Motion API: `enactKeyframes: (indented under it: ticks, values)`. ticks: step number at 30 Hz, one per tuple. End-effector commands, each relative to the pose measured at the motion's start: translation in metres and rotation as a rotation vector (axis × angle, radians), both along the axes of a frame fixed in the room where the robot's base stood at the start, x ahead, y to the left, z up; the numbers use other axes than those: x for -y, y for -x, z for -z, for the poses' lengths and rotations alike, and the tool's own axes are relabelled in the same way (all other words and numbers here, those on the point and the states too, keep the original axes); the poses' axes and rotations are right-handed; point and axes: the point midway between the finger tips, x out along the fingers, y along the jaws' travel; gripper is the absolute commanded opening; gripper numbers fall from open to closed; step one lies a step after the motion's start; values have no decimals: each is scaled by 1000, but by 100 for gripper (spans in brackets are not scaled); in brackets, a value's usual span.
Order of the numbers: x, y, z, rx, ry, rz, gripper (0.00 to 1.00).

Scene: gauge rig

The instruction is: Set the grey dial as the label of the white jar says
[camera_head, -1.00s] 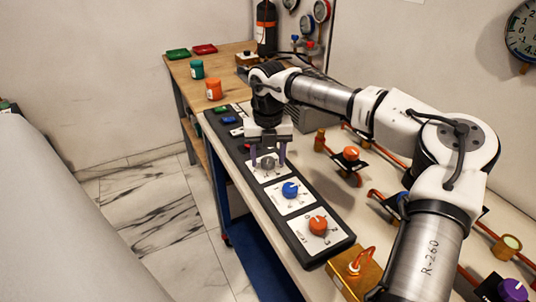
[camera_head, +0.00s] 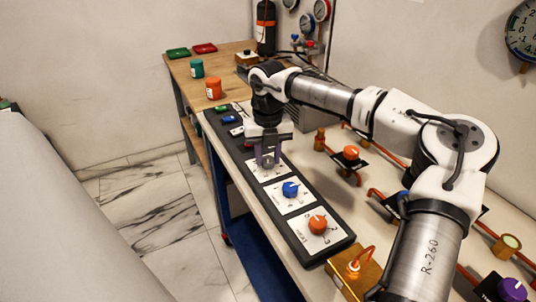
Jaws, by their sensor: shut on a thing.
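The grey dial (camera_head: 268,163) sits on a white plate of the long black panel, behind the blue dial (camera_head: 290,189) and the orange dial (camera_head: 318,224). My gripper (camera_head: 268,160) points down and is shut on the grey dial, one finger at each side. The fingers hide part of the dial, and its pointer and scale marks are too small to read. I see no white jar or readable jar label in this view.
A teal jar (camera_head: 197,69) and an orange jar (camera_head: 214,89) stand on the wooden table, near a green tray (camera_head: 178,53) and a red tray (camera_head: 204,48). Pipes with valve knobs, one orange (camera_head: 351,153), run right of the panel under my arm.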

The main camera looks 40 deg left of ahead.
Motion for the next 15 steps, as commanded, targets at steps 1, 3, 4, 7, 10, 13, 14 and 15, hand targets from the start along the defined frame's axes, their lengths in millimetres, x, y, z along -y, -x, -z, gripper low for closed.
enactKeyframes:
  ticks: [1,3,4,7,10,13,14,15]
  values:
    - [0,0,-1,-2,-1,-28,9]
    - [0,0,-1,-2,-1,-80,9]
    - [0,0,-1,-2,0,-104,9]
    - [0,0,-1,-2,-1,-192,9]
    - [0,0,-1,0,-1,-287,9]
    - [0,0,-1,0,-1,-383,9]
    - [0,0,-1,0,-1,-412,9]
    - [0,0,-1,-1,-2,-449,9]
